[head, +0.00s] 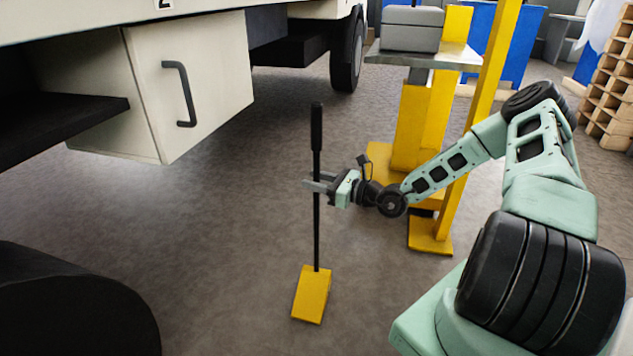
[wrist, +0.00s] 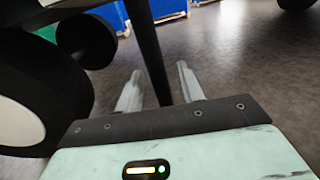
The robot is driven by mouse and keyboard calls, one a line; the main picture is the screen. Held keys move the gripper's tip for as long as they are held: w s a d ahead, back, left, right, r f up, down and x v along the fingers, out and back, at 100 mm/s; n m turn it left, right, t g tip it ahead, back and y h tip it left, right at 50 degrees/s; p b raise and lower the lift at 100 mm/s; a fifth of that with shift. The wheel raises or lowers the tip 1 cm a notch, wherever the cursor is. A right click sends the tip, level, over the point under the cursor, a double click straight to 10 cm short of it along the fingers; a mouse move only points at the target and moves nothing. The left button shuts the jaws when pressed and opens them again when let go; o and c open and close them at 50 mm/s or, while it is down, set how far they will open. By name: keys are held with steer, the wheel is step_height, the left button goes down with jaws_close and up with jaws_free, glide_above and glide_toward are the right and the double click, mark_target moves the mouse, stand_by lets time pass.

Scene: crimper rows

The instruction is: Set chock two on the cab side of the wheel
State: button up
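The chock (head: 311,294) is a yellow block at the foot of a long upright black handle (head: 316,235) with a thicker grip on top. It appears to rest on the floor. My gripper (head: 318,185) is around the handle at mid-height. In the wrist view, the handle (wrist: 150,50) passes between the two fingers of my gripper (wrist: 158,85), with a gap showing on each side, so the fingers look open. A dark wheel (head: 70,310) shows at the lower left of the head view, left of the chock. A tyre with a pale hub (wrist: 40,90) fills the wrist view's left.
A white truck box (head: 190,90) with a black handle overhangs at upper left. Another wheel (head: 347,55) stands farther back. A yellow stand (head: 412,125) with a grey case (head: 411,28) and a yellow post are behind my arm. The floor between wheel and chock is clear.

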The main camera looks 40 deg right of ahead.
steer(key=p+v, duration=0.4)
steer(key=v, duration=0.7)
steer(key=s+a+r+n+g+y, duration=0.1)
steer(key=s+a+r+n+g, duration=0.2)
steer(key=a+n+g, duration=0.4)
steer(key=s+a+r+n+g+y, duration=0.1)
steer(key=s+a+r+n+g, duration=0.1)
steer(key=a+n+g, duration=0.5)
steer(key=s+a+r+n+g+y, duration=0.1)
steer(key=s+a+r+n+g, duration=0.3)
steer(key=a, duration=0.6)
steer(key=s+a+r+n+t+h, duration=0.1)
steer(key=s+a+r+n+h, duration=0.3)
steer(key=s+n, duration=0.3)
steer(key=s+a+r+n+t+h, duration=0.1)
steer(key=s+a+r+n+h, duration=0.3)
steer(key=n, duration=0.9)
steer(key=s+a+h, duration=0.1)
steer(key=s+h, duration=0.2)
steer(key=shift+s+a+r, duration=0.2)
steer(key=shift+s+a, duration=0.05)
steer(key=shift+a, duration=0.15)
